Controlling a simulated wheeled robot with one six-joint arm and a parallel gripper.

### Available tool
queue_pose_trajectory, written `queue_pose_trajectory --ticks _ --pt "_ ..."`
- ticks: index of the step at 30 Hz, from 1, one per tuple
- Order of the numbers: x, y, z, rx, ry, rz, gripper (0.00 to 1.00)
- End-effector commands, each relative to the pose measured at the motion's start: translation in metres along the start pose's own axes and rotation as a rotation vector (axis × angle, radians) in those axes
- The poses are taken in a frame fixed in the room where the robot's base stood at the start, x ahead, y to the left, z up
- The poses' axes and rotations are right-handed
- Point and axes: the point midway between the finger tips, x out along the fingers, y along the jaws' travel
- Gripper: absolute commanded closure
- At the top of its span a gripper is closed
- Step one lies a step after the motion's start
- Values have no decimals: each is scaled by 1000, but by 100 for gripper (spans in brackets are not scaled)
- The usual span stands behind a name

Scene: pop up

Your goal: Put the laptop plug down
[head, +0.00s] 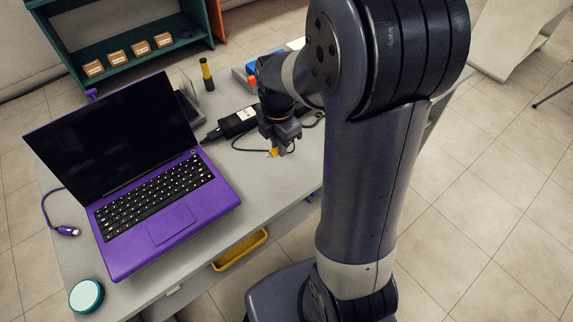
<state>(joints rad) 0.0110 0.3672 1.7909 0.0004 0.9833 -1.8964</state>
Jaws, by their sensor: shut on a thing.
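My gripper (279,145) is at the upper middle of the head view, pointing down close over the grey table. It is shut on the laptop plug, of which only a small yellow part (273,153) shows below the jaws. A thin black cable runs near the jaws, by the black power adapter (238,121) just left of the gripper. The open purple laptop (157,207) with a dark screen stands left of the gripper. Whether the plug touches the table is hard to tell.
A purple cable with a plug end (67,231) lies left of the laptop. A round teal-rimmed item (86,296) is at the front left. A black-and-yellow upright object (206,75) stands behind. The table (262,190) is bare right of the laptop. A yellow bin (240,250) sits below.

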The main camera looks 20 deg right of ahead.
Motion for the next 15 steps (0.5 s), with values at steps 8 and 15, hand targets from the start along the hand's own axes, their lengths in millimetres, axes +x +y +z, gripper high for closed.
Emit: queue_pose_trajectory --ticks 8,15 --pt "40 0 0 0 1 -2 100" --pt "68 0 0 0 1 -4 100"
